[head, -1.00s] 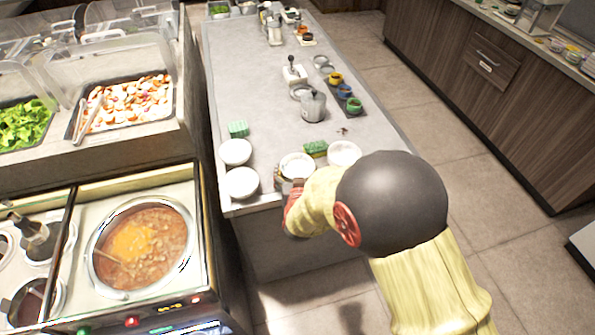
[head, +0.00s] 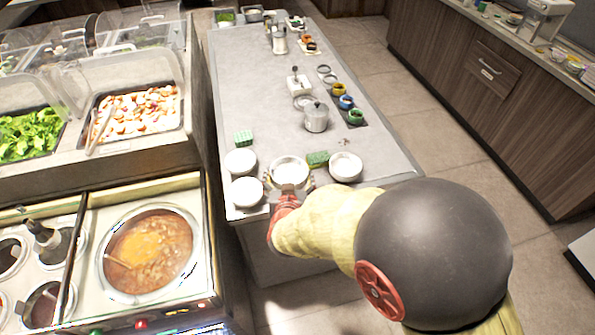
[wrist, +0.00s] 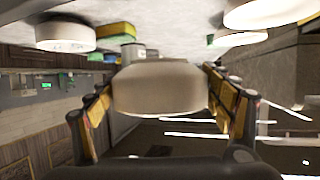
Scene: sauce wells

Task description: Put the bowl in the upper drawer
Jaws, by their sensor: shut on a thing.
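My gripper (head: 291,187) is shut on a white bowl (head: 290,171) at the near end of the island counter. In the wrist view the bowl (wrist: 160,88) sits between the two fingers (wrist: 158,98). It looks roughly level and seems clear of the counter in that view. A closed drawer (head: 490,67) with a bar handle shows in the wooden cabinet at the far right. I cannot tell whether another drawer lies below it.
Other white bowls stand nearby: two at left (head: 240,161) (head: 246,191) and one at right (head: 345,166). Sponges (head: 243,137) (head: 318,158) lie behind them. A metal pot (head: 316,117) stands further back. Open floor (head: 430,115) separates counter and cabinet. A soup pot (head: 150,250) is at left.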

